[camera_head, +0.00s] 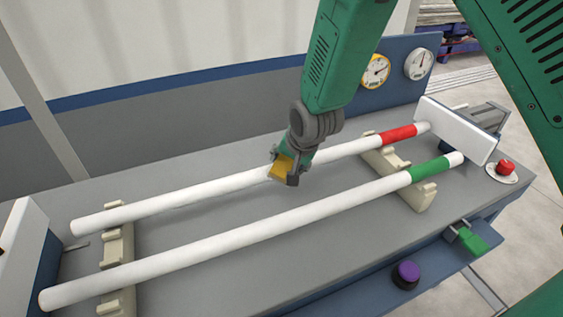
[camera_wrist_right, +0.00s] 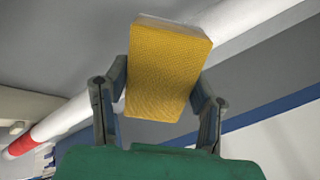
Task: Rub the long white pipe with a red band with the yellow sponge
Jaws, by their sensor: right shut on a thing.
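The long white pipe with a red band (camera_head: 210,190) lies across two cream supports at the back of the workbench. Its red band (camera_head: 398,134) is near the right end. My right gripper (camera_head: 285,172) is shut on the yellow sponge (camera_head: 281,167) at about the middle of this pipe. In the right wrist view the sponge (camera_wrist_right: 165,70) sits between the two fingers, and the pipe (camera_wrist_right: 60,120) passes behind it. The sponge hides part of the pipe; I cannot tell for certain whether they touch. My left gripper is not in view.
A second white pipe with a green band (camera_head: 250,232) lies parallel in front. The supports (camera_head: 118,250) and (camera_head: 415,195) hold both pipes. White end blocks stand left (camera_head: 22,245) and right (camera_head: 455,125). A red button (camera_head: 505,167) and a purple knob (camera_head: 406,272) are at the bench's edge.

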